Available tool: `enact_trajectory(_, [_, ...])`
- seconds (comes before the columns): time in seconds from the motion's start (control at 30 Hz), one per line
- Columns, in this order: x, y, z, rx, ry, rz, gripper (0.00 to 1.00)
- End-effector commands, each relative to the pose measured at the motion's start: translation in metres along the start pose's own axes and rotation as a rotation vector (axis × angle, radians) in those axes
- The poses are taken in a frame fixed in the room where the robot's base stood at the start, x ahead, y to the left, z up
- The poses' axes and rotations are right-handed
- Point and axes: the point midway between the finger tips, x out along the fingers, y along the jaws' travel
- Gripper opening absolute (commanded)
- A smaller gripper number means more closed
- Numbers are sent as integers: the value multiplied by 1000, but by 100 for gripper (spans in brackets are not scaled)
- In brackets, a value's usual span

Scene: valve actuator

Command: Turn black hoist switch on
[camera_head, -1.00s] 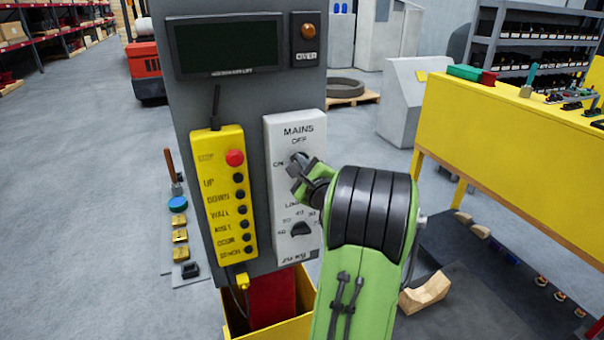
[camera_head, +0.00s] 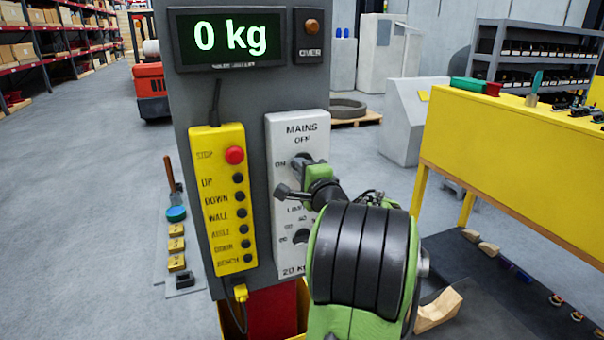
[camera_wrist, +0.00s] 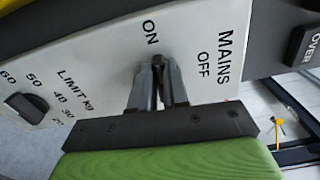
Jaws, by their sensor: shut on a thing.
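The black hoist switch (camera_wrist: 158,60) is a small knob on the grey MAINS panel (camera_head: 285,228), beside the ON and OFF labels. My gripper (camera_wrist: 160,72) is shut on it in the wrist view, and its fingers hide most of the knob. In the head view my gripper (camera_head: 304,168) reaches the upper part of the panel and covers much of the switch. The display (camera_head: 230,38) above is lit and reads "0 kg". In the wrist view the fingertips lie close below the ON label.
A black LIMIT kg knob (camera_wrist: 26,106) sits on the same panel. A yellow pendant (camera_head: 223,200) with a red stop button (camera_head: 234,155) hangs to the left. An OVER lamp (camera_head: 311,27) is at top right. A yellow bench (camera_head: 500,135) stands at right.

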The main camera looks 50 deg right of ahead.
Motion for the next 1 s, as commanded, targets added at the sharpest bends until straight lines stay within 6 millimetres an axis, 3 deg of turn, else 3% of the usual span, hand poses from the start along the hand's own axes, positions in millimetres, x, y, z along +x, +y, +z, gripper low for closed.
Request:
enact_trajectory(0.4, [0,2,0,-3,-1,5,0])
enact_trajectory(0.43, [0,2,0,-3,-1,5,19])
enact_trajectory(0.57, [0,1,0,-4,0,4,39])
enact_trajectory(0.87, [-2,1,0,-4,0,2,40])
enact_trajectory(1.0, [-24,2,-2,-4,4,1,40])
